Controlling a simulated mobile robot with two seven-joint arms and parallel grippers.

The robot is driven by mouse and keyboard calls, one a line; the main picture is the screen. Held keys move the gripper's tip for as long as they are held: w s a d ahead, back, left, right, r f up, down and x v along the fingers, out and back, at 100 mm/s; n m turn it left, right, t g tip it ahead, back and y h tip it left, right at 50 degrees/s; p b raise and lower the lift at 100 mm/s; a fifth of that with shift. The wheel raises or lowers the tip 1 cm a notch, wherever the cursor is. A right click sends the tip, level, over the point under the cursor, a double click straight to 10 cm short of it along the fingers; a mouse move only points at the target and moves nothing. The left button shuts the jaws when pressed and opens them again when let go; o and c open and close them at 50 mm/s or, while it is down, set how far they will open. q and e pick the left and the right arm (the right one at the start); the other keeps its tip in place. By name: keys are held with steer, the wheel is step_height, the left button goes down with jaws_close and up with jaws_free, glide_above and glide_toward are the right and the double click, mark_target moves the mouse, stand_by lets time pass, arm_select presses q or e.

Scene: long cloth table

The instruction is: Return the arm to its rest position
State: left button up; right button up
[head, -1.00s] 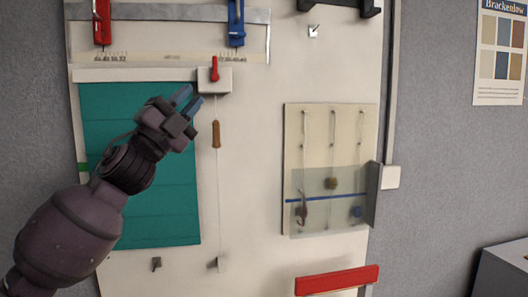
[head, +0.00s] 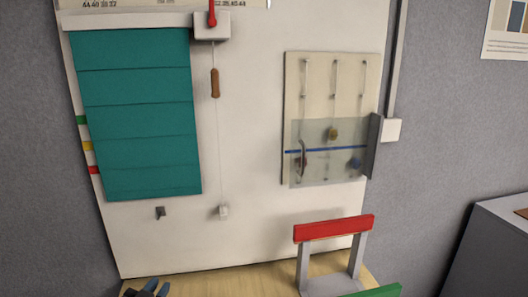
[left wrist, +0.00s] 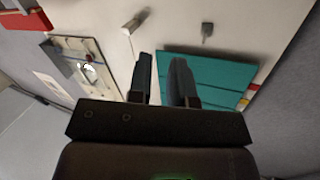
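My left gripper (head: 147,289) shows only as blue fingertips at the bottom left edge of the head view; the rest of that arm is out of the picture. In the left wrist view the left gripper (left wrist: 165,75) has its two dark fingers apart, with a gap and nothing between them. It is clear of the board. My right gripper is in neither view.
The upright board holds a teal blind (head: 135,110), a pull cord with a brown handle (head: 215,83), a small hook (head: 160,212) and a panel with a clear cover (head: 330,150). A red-topped frame (head: 333,228) stands on the wooden surface (head: 235,283).

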arm_select(q)
steer(key=s+a+f+n+g+y, duration=0.1)
steer(key=s+a+f+n+g, duration=0.1)
steer(key=s+f, duration=0.7)
steer(key=s+a+f+n+g+y, duration=0.1)
steer(key=s+f+n+g, duration=0.1)
steer(key=s+f, duration=0.8)
steer(key=s+g, duration=0.1)
steer(key=s, duration=0.2)
steer(key=shift+a+y, duration=0.35)
steer(key=shift+y, duration=0.05)
stand_by(0.3)
